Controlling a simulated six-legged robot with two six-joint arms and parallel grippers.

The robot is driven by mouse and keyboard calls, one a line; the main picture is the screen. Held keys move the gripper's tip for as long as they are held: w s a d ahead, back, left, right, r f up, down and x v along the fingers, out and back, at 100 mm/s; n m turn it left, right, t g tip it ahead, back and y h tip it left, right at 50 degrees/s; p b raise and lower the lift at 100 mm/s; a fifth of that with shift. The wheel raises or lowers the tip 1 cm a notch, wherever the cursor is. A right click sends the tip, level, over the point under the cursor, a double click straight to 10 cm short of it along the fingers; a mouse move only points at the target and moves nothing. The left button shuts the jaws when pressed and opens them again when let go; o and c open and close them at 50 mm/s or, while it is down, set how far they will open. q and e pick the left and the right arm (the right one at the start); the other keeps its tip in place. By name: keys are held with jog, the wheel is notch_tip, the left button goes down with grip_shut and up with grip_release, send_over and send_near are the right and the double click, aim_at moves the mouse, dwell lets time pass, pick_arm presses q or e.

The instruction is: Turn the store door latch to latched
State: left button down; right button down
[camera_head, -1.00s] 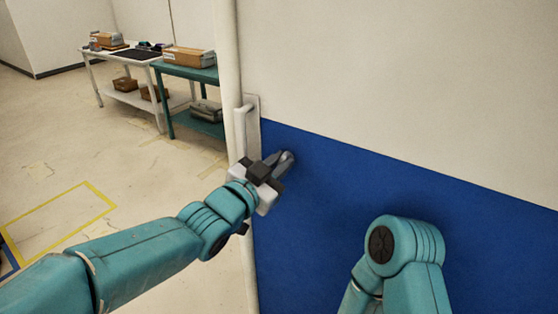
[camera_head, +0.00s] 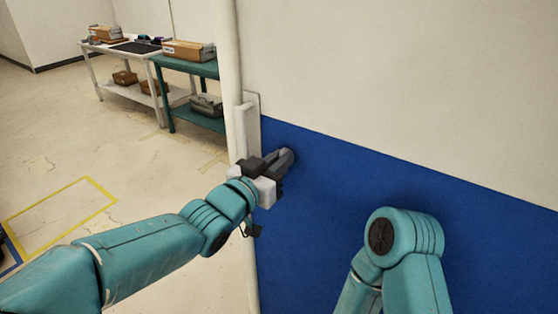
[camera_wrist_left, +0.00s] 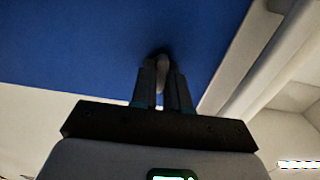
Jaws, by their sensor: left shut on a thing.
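The store door fills the right of the head view, with a white upper part and a blue lower panel (camera_head: 400,190). My left gripper (camera_head: 286,158) is at the door's left edge, against the blue panel. It is shut on the latch (camera_wrist_left: 162,70), a small pale knob or lever between the two dark fingers in the left wrist view. The fingers hide most of the latch, so its turn angle cannot be read. My right arm shows at the lower right of the head view, but its gripper is out of view.
A white post (camera_head: 232,90) and a pale vertical door handle (camera_head: 243,130) stand just left of the gripper. A white table (camera_head: 115,85) and a green table (camera_head: 190,68) with boxes stand at the back left. The floor (camera_head: 100,150) between is mostly clear.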

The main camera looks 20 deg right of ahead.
pick_arm(q)
jog(key=c, duration=1.1)
grip_release()
jog(key=b+v, duration=0.2)
jog(key=v, duration=1.4)
jog(key=shift+s+a, duration=0.15)
